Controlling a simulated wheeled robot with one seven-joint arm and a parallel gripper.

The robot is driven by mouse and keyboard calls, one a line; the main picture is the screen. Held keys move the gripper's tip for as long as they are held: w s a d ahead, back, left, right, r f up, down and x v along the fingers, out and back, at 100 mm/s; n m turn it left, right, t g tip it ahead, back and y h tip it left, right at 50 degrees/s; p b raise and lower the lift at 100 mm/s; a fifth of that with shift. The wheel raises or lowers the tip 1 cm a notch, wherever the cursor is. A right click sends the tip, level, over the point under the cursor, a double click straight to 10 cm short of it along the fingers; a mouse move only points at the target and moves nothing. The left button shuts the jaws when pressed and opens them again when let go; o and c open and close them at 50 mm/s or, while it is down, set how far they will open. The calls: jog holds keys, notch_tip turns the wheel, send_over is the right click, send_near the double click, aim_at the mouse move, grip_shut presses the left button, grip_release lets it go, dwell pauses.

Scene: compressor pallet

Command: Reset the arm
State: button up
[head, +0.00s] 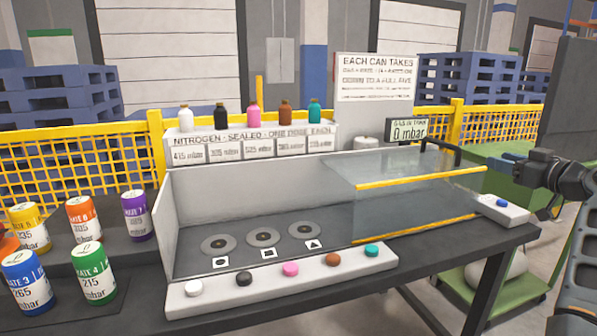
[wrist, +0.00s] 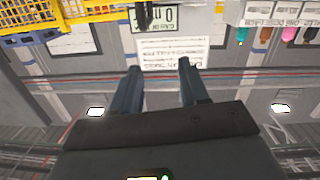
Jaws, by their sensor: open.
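My gripper (wrist: 158,68) is open, with two dark fingers spread apart and nothing between them in the wrist view. In the head view my arm comes in at the right edge, and the dark gripper (head: 530,172) is raised above the right end of the bench. The wrist view appears upside down. Past the fingers it shows the white instruction sign (wrist: 172,50) and the pressure display (wrist: 155,18).
A bench tray (head: 330,215) holds three round discs, with a clear cover (head: 420,200) at its right. Coloured buttons (head: 290,269) line the front. Several cans (head: 82,218) stand at left; small bottles (head: 253,116) stand on a back shelf. A yellow fence (head: 490,125) runs behind.

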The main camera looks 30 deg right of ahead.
jog(key=w+a+f+m+g, duration=0.2)
jog(key=w+a+f, duration=0.1)
jog(key=a+f, duration=1)
jog(key=s+a+f+g, duration=0.1)
jog(key=s+a+f, duration=0.3)
jog(key=a+f, duration=1)
jog(key=s+a+f+n+y, duration=0.1)
jog(key=s+a, duration=0.5)
jog(key=a, duration=0.3)
jog(key=s+a+f+n, duration=0.1)
jog(key=s+a, duration=0.6)
jog(key=a, duration=0.1)
jog(key=s+a+r+n+t+y, duration=0.2)
jog(key=s+a+r+y, duration=0.3)
jog(key=s+a+r, duration=0.65)
notch_tip(320, 180, down, 12)
jog(key=s+b, duration=0.2)
jog(key=b, duration=0.8)
notch_tip(320, 180, up, 14)
jog(key=p, duration=1.4)
jog(key=shift+s+a+r, duration=0.2)
jog(key=shift+a+r, duration=0.05)
jog(key=shift+a, duration=0.15)
